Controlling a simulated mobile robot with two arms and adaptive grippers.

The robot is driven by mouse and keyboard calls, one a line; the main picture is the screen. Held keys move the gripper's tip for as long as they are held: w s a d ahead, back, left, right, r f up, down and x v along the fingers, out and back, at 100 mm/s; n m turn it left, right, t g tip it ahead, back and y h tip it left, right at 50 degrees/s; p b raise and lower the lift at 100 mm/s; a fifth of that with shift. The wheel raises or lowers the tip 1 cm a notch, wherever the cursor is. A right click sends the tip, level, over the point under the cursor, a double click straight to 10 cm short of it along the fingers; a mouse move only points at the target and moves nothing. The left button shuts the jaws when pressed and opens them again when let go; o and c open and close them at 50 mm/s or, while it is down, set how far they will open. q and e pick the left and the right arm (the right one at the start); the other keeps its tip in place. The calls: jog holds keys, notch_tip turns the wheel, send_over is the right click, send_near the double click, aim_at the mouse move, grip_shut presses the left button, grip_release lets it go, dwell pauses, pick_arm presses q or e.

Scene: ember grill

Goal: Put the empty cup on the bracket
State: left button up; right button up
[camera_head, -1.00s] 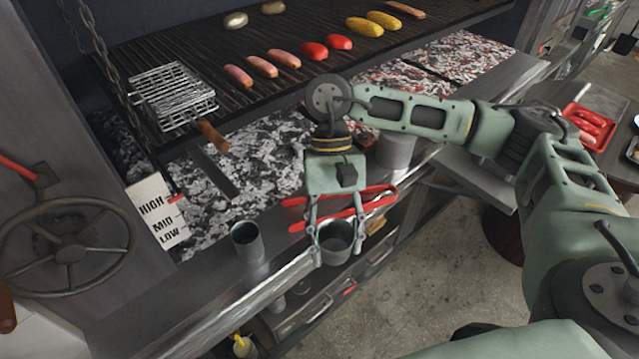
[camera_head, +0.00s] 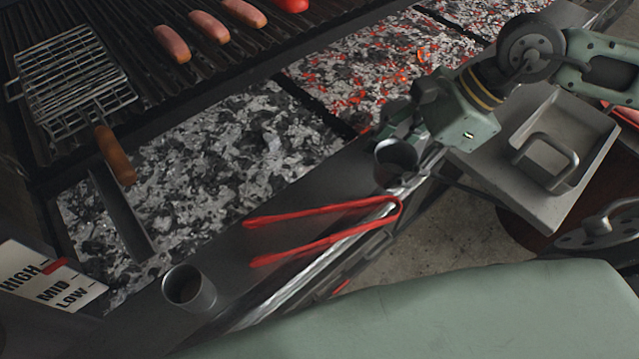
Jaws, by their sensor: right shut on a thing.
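My right gripper (camera_head: 412,146) is shut on a grey metal cup (camera_head: 396,168) near the front ledge, right of centre in the head view. The cup's dark open mouth faces up towards me; its lower part is partly hidden, and I cannot tell whether it touches the ledge. A second grey cup (camera_head: 189,290) stands upright on the ledge at the lower left, apart from the gripper. I cannot clearly make out the bracket. My left gripper is not in view.
Red tongs (camera_head: 330,212) lie on the ledge (camera_head: 228,256) between the two cups. Ash and glowing coals (camera_head: 375,65) lie behind it. A wire basket (camera_head: 72,80) and sausages (camera_head: 207,27) are on the grill. A metal tray with a handle (camera_head: 592,125) is at right.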

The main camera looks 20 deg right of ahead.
jog(key=shift+w+a+f, duration=0.1)
jog(key=shift+w+a, duration=0.2)
jog(key=shift+a, duration=0.1)
jog(key=w+a+f+p, duration=0.1)
jog(key=w+f, duration=0.1)
jog(key=w, duration=0.1)
jog(key=w+a+f+p, duration=0.1)
jog(key=w+a+f, duration=0.1)
jog(key=w+a+f+p, duration=0.1)
jog(key=w+a+f, duration=0.1)
jog(key=w, duration=0.1)
jog(key=shift+w+a+f+p, duration=0.1)
jog(key=shift+w+f+p, duration=0.05)
jog(key=shift+w+p, duration=0.2)
notch_tip(320, 180, down, 4)
jog(key=shift+s+r+p, duration=0.1)
jog(key=shift+r+p, duration=0.1)
jog(key=shift+p, duration=0.45)
jog(key=shift+f, duration=0.25)
jog(key=shift+f+b, duration=0.25)
jog(key=shift+b, duration=0.1)
jog(key=o, duration=1.2)
jog(key=shift+r, duration=0.1)
jog(key=shift+c, duration=0.2)
